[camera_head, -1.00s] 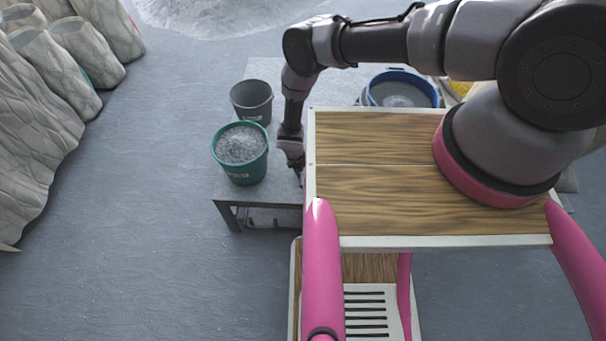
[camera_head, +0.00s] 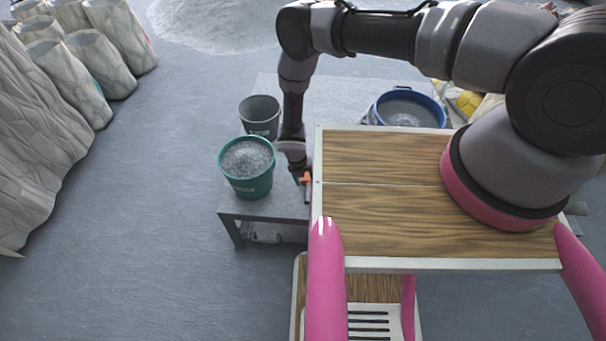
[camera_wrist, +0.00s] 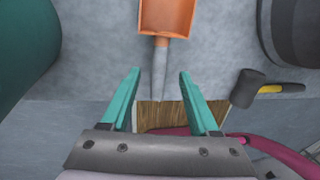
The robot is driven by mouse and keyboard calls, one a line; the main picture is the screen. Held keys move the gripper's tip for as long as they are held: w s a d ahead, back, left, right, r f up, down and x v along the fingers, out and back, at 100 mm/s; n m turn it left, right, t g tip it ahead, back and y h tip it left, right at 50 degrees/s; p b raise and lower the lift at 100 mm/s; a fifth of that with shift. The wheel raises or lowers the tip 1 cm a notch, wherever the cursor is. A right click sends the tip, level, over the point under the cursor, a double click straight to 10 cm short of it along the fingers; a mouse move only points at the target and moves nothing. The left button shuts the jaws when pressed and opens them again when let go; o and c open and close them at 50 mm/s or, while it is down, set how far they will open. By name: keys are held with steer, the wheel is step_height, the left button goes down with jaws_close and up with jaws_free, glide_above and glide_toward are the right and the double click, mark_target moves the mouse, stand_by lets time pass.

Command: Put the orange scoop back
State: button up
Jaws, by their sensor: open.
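The orange scoop (camera_wrist: 167,17) lies on the grey table (camera_wrist: 215,55) in the wrist view, its grey handle (camera_wrist: 162,65) pointing toward my gripper (camera_wrist: 158,75). The gripper's two teal fingers are apart, one on each side of the handle's end, with no visible contact. In the head view a small bit of the orange scoop (camera_head: 306,179) shows below my gripper, beside my wooden top; the rest is hidden. How high the fingers are above the handle is hard to tell.
A green bucket of grey powder (camera_head: 247,160) stands left of my gripper, with a dark grey bucket (camera_head: 259,112) behind it. A blue-rimmed tub (camera_head: 440,98) stands further right. A hammer with a yellow grip (camera_wrist: 245,88) lies right of the scoop.

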steer(key=shift+s+a+r, duration=0.1)
steer(key=shift+a+r, duration=0.15)
steer(key=shift+r, duration=0.9)
steer(key=shift+a+r, duration=0.2)
steer(key=shift+r, duration=0.95)
